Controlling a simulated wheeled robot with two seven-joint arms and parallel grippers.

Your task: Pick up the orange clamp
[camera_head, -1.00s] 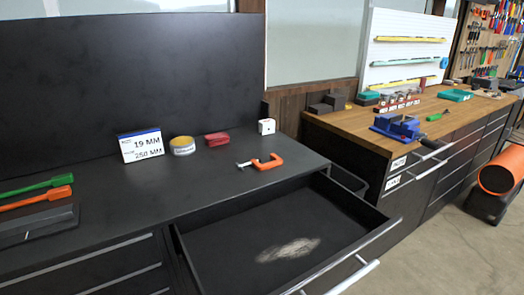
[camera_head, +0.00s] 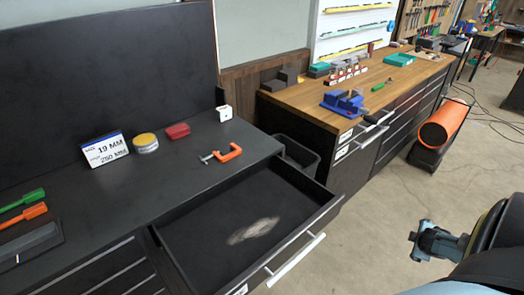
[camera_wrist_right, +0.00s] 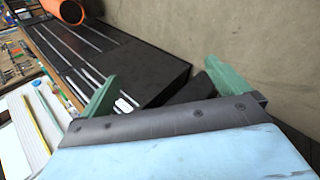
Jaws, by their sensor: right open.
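The orange clamp (camera_head: 230,153) lies on the black worktop, near its front right edge and just behind the open drawer. Its grey screw end points left. My right gripper (camera_head: 414,244) is at the lower right of the head view, over the floor and well away from the clamp. In the right wrist view its two green fingers (camera_wrist_right: 159,72) stand wide apart with nothing between them. The clamp is not seen in that view. My left gripper is in no view.
The open drawer (camera_head: 318,222) juts out below the clamp. On the worktop stand a label card (camera_head: 105,149), a round tin (camera_head: 146,143), a red case (camera_head: 177,131) and a white block (camera_head: 224,113). A wooden bench with a blue vise (camera_head: 344,102) is to the right.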

